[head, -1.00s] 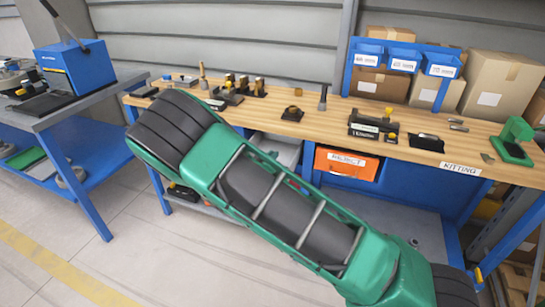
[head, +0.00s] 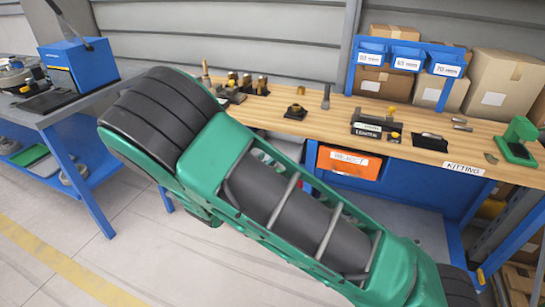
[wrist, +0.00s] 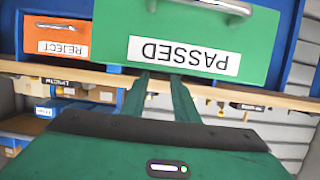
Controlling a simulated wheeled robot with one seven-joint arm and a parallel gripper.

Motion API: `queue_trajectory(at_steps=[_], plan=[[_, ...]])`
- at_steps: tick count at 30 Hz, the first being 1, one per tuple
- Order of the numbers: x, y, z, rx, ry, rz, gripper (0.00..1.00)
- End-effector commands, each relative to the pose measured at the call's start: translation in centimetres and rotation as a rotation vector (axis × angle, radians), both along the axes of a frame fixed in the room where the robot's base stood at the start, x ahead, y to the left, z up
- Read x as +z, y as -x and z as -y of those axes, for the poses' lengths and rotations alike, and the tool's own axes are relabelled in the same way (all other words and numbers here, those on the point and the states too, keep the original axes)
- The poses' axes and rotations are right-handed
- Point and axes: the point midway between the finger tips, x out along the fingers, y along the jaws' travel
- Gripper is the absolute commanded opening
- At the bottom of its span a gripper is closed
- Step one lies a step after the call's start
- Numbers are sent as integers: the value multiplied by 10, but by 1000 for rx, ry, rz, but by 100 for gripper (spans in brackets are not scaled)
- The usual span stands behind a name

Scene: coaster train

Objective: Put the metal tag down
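My gripper (wrist: 159,76) shows in the wrist view as two green fingers pointing toward the bench edge. A gap shows between them, and I see nothing held in it. The fingertips are in front of the lower part of a green panel (wrist: 190,45) labelled PASSED, which looks upside down. In the head view my arm hides the gripper. I cannot pick out the metal tag for certain.
An orange REJECT drawer (head: 348,163) hangs under the bench and also shows in the wrist view (wrist: 57,39). A black block with a label (head: 376,127), a black pad (head: 430,143) and a green press (head: 517,140) stand on the bench. Blue bins (head: 405,58) and boxes are behind.

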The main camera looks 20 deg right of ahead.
Motion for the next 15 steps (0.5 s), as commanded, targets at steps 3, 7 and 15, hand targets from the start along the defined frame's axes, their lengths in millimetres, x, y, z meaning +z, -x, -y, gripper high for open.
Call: queue_trajectory(at_steps=[3, 7, 15], plan=[[6, 15, -12, 2, 0, 0, 27], [10, 25, -19, 2, -1, 0, 27], [12, 31, -23, 0, 1, 1, 27]])
